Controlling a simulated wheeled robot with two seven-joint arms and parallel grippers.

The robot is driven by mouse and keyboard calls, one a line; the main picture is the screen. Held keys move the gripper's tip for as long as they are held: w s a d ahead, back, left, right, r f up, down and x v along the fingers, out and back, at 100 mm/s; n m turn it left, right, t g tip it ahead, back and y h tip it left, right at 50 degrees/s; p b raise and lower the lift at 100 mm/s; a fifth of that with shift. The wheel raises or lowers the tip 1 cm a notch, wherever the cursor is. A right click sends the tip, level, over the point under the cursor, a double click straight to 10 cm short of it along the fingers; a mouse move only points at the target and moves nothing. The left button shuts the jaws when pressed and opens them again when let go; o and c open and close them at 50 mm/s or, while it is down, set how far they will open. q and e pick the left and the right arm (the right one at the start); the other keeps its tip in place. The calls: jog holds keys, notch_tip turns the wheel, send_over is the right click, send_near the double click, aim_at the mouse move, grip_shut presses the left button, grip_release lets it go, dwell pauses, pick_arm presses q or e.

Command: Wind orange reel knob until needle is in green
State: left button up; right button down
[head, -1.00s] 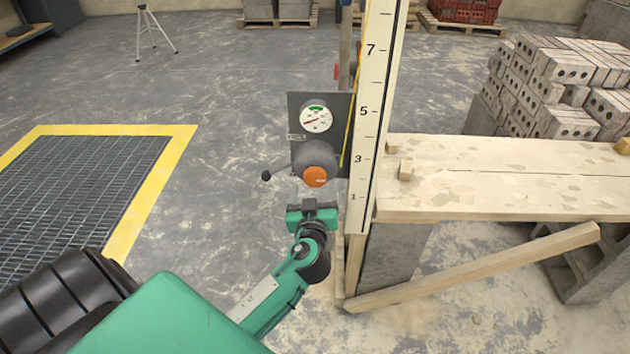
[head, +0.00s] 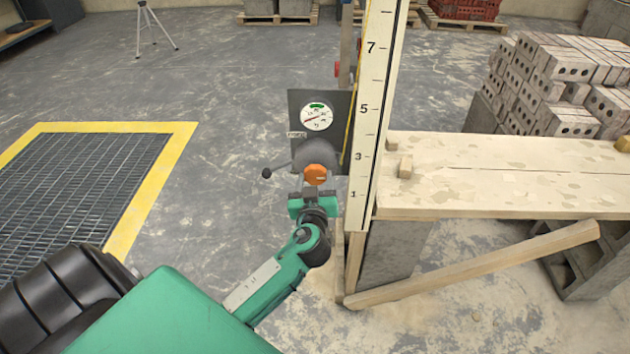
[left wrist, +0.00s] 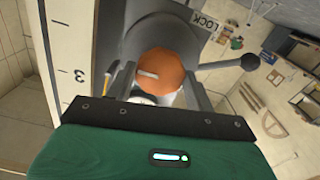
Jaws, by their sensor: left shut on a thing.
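The orange reel knob (head: 315,174) sits at the front of a grey reel (head: 306,155) on a dark panel beside the numbered board. My left gripper (head: 315,189) reaches it from below, and its jaws are shut on the knob. In the left wrist view the knob (left wrist: 162,71) lies between the two fingers, with a pale mark on its face. The dial (head: 316,117) above has a green band at its top; its red needle appears to point to the lower left, outside the green. My right gripper is not in view.
A black-knobbed lever (head: 267,174) sticks out left of the reel, near a LOCK label (left wrist: 206,22). The numbered board (head: 373,120) stands close on the right, then a plank bench (head: 480,205). The floor to the left is clear up to a yellow-framed grate (head: 150,190).

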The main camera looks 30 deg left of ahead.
pick_arm(q)
jog(key=shift+m, duration=0.3)
jog(key=m, duration=0.3)
jog(key=shift+m, duration=0.3)
jog(key=m+p, duration=0.1)
jog(key=m, duration=0.2)
jog(key=shift+r+m, duration=0.1)
jog(key=shift+m, duration=0.2)
jog(key=shift+m+p, duration=0.3)
jog(key=shift+m, duration=0.6)
jog(key=m+p, duration=0.1)
jog(key=m, duration=0.2)
jog(key=shift+m+p, duration=0.3)
jog(key=shift+p, duration=0.1)
jog(key=m+p, duration=0.3)
jog(key=m, duration=0.4)
jog(key=shift+m, duration=0.4)
jog(key=shift+m+p, duration=0.45)
jog(key=shift+m, duration=0.05)
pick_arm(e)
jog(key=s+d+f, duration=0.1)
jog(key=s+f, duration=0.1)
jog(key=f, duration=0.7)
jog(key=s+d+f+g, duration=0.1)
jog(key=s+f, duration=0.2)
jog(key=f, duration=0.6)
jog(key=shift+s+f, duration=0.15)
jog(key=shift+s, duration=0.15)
